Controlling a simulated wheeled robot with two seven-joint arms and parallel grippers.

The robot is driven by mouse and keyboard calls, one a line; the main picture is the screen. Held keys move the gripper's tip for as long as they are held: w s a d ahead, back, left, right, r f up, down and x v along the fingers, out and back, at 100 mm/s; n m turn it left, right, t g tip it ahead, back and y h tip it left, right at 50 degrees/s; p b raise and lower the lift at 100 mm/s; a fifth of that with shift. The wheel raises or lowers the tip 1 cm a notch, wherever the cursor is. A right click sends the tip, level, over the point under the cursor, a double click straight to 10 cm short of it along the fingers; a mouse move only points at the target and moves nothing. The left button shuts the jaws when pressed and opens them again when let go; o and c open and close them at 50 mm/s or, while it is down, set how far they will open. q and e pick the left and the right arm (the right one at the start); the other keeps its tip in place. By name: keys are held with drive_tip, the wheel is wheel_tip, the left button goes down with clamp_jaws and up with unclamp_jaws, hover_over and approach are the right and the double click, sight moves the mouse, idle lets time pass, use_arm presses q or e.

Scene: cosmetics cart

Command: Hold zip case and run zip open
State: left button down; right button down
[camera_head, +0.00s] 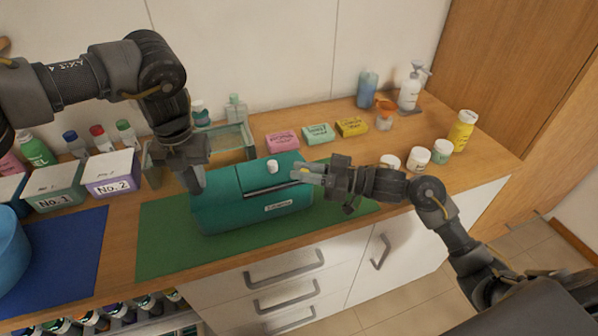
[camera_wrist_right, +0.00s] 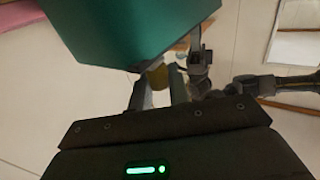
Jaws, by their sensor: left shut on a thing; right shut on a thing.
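The teal zip case (camera_head: 222,216) lies on the green mat (camera_head: 160,240), with a pale label on its front. A dark line runs along its upper side toward the right end. My left gripper (camera_head: 197,188) is shut on the case at its left end. My right gripper (camera_head: 303,174) is at the right end, shut on a small yellowish piece, apparently the zip pull. In the right wrist view, the yellowish piece (camera_wrist_right: 157,77) shows between the fingers, just under the teal case (camera_wrist_right: 130,30). The fingers partly hide the pull, and how far the zip is open is unclear.
A small white-topped item (camera_head: 272,166) shows at the case's top. Pink, green and yellow boxes (camera_head: 318,133) stand behind. White jars (camera_head: 418,158) stand to the right, and bins No.1 (camera_head: 55,200) and No.2 (camera_head: 112,187) to the left. The counter's front edge is close.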

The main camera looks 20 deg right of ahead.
drive_tip(key=c, duration=1.3)
unclamp_jaws()
drive_tip(key=shift+c, duration=0.2)
drive_tip(key=v, duration=1.2)
drive_tip(key=shift+f, duration=0.1)
use_arm(q)
drive_tip(key=c, duration=1.1)
unclamp_jaws()
drive_tip(key=shift+o, duration=0.2)
